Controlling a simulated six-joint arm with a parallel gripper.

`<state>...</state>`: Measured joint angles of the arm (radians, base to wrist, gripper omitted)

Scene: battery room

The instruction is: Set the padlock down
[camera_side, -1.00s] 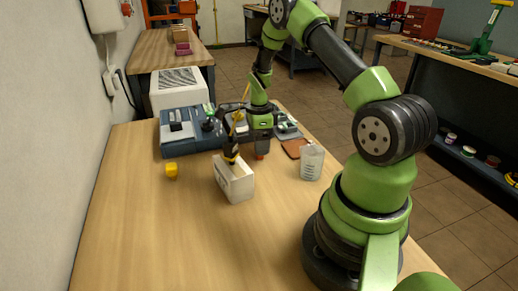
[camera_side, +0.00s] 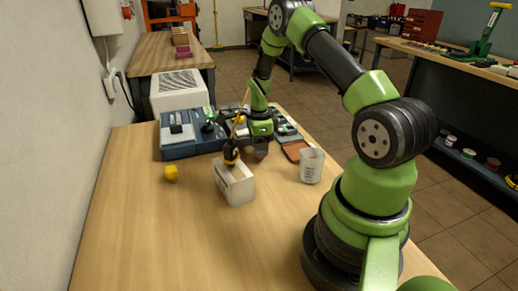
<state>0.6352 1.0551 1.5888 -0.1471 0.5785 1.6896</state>
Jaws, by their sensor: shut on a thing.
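My gripper (camera_side: 261,146) points down over the far middle of the table, behind and to the right of the white box. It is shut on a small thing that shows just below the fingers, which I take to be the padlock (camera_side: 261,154). It is too small and dark for its shape to be clear. I cannot tell whether its underside touches the table.
A white box (camera_side: 236,188) with a dark, yellow-topped tool in it stands close in front. A clear beaker (camera_side: 312,166) and a brown flat pad (camera_side: 293,151) are right. The near table (camera_side: 160,240) is clear.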

